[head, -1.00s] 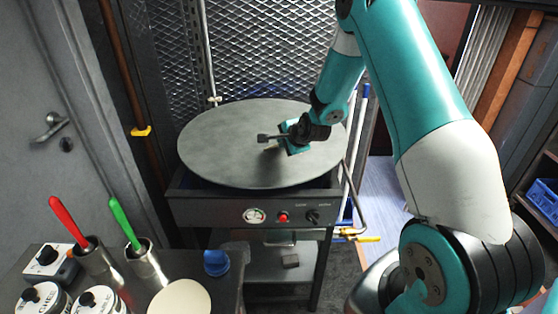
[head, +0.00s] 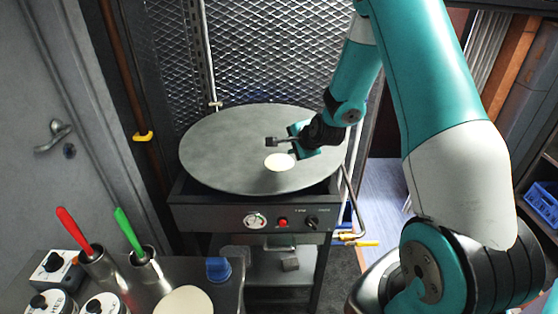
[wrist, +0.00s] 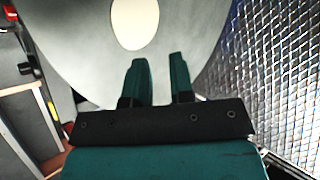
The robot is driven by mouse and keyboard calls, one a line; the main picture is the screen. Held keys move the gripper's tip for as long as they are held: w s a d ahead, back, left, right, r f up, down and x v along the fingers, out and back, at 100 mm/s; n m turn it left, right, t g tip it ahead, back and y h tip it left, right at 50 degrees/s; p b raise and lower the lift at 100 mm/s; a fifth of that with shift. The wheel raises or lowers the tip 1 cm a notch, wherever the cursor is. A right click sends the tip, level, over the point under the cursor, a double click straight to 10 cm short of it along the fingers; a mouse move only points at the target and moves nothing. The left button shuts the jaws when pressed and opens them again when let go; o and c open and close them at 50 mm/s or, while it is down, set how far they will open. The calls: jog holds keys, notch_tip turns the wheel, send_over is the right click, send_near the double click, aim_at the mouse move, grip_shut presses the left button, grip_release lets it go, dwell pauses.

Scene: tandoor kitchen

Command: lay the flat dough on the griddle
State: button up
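The flat dough (head: 279,162) is a small pale round disc lying flat on the large round grey griddle (head: 225,150), right of its middle. In the wrist view the dough (wrist: 135,22) lies on the griddle (wrist: 80,45) beyond my fingertips. My gripper (head: 299,149) is over the right part of the griddle, close to the dough. In the wrist view my gripper (wrist: 158,62) has its two fingers apart with nothing between them, and a gap shows between them and the dough.
A larger pale disc (head: 185,302) lies on the front-left counter, near a blue object (head: 218,269). Holders there carry a red-handled (head: 74,230) and a green-handled tool (head: 127,228). A mesh screen (head: 270,50) stands behind the griddle.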

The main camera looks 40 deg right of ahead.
jog(key=shift+v, duration=1.05)
notch_tip(320, 180, up, 8)
jog(key=s+p, duration=0.2)
jog(key=p, duration=0.4)
jog(key=shift+s+a, duration=0.1)
jog(key=shift+a, duration=0.05)
